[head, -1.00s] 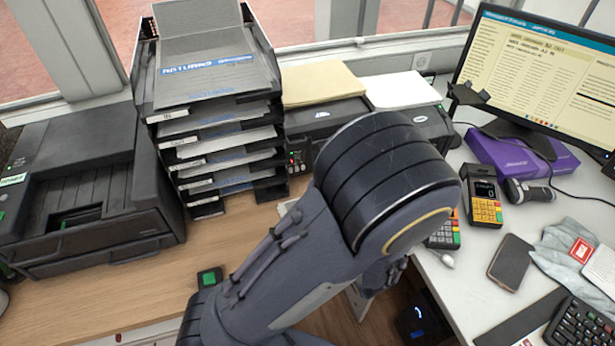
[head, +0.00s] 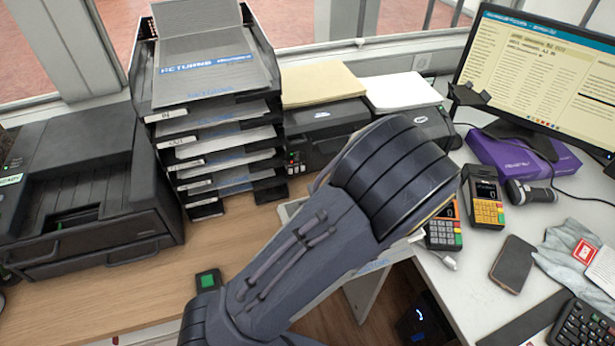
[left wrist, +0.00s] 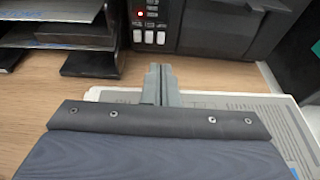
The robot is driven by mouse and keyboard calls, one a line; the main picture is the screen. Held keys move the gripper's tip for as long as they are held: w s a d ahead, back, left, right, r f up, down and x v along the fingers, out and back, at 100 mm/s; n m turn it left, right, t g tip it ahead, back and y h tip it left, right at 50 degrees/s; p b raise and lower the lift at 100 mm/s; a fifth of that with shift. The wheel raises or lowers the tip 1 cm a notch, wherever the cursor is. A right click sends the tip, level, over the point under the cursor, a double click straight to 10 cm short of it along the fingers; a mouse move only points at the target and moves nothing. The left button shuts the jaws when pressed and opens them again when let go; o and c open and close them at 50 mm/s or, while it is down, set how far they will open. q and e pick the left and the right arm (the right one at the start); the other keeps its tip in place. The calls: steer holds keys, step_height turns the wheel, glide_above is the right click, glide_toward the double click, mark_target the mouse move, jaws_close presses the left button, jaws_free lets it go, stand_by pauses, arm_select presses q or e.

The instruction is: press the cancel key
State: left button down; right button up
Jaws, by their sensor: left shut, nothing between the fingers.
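A black desk printer (head: 325,135) stands behind my left arm, with a small panel (head: 294,160) on its front. In the left wrist view the panel shows a lit red light (left wrist: 140,13) and a row of three white keys (left wrist: 149,37). Their labels are too small to read, so I cannot tell which is cancel. My left gripper (left wrist: 160,72) is shut and empty, its fingertips pointing toward the keys and apart from them in the picture. In the head view its fingers are hidden behind my arm. My right gripper is not in view.
A printed sheet (left wrist: 285,128) lies under my left gripper. A stacked tray rack (head: 215,150) stands left of the printer panel. A box with a green button (head: 208,281) sits on the wooden desk. Two card terminals (head: 443,228) (head: 485,198) stand on the white counter, right of my arm.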

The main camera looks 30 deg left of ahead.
mark_target(303, 170)
arm_select(q)
steer(key=x, duration=0.3)
steer(key=r+x, duration=0.1)
steer(key=x, duration=0.1)
steer(key=shift+w+a, duration=0.35)
steer(key=shift+w, duration=0.05)
steer(key=shift+a, duration=0.1)
